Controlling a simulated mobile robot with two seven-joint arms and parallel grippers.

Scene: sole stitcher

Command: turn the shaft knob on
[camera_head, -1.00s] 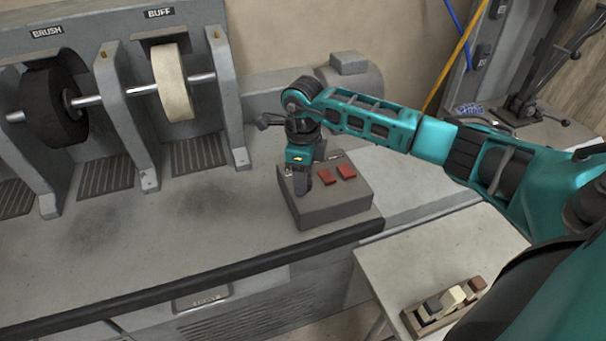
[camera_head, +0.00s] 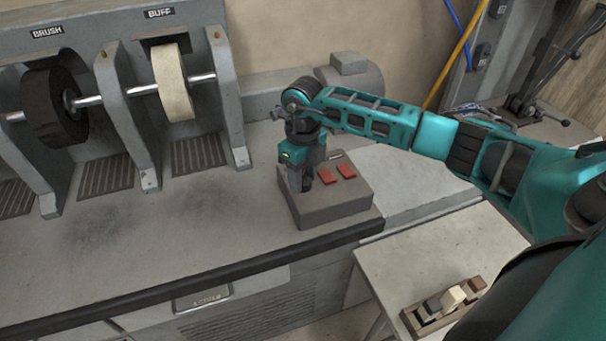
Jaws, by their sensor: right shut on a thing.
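A grey control box (camera_head: 335,209) with two red switches (camera_head: 336,173) on its sloped top stands on the grey bench near the front edge. My right gripper (camera_head: 306,186) points down at the left part of the box's top, left of the red switches. It is shut on the shaft knob, which its fingers and wrist hide from view. A shaft (camera_head: 88,101) runs through a dark brush wheel (camera_head: 53,108) and a pale buff wheel (camera_head: 173,82) at the left. My left gripper is not in view.
Grey uprights (camera_head: 124,117) hold the shaft above the bench. A rounded motor housing (camera_head: 351,77) stands behind my right arm. A side table (camera_head: 420,262) at lower right carries a small tray of blocks (camera_head: 447,306). The bench top left of the control box is clear.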

